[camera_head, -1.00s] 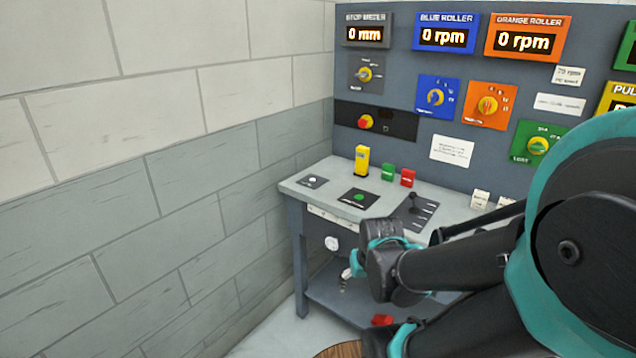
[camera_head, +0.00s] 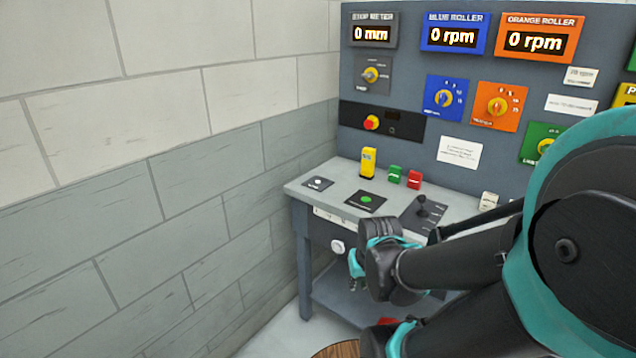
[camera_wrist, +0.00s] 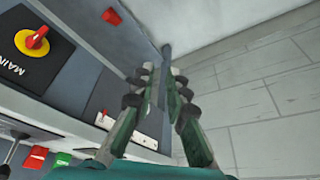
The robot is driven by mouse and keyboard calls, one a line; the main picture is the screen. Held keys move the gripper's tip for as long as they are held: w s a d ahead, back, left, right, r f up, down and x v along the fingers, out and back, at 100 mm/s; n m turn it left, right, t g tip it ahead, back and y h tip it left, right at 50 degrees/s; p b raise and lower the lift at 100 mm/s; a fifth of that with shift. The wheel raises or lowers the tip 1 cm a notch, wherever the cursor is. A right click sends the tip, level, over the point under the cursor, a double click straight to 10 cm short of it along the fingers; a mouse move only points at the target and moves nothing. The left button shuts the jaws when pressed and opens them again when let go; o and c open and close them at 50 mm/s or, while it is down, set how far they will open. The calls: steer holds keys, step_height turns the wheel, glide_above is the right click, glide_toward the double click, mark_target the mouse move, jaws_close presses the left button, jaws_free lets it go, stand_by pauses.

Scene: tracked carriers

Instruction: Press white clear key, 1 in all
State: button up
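A white button (camera_head: 318,182) sits on a small black plate at the left front of the bench top. I cannot make out the white button in the wrist view.
A green button (camera_head: 366,199), a yellow block (camera_head: 367,162), green and red keys, and a joystick (camera_head: 422,207) stand on the bench top. A wall is close on the left. The wrist view shows a red and yellow main switch (camera_wrist: 36,40).

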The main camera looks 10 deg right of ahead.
jaws_close()
stand_by(0.5)
stand_by(0.5)
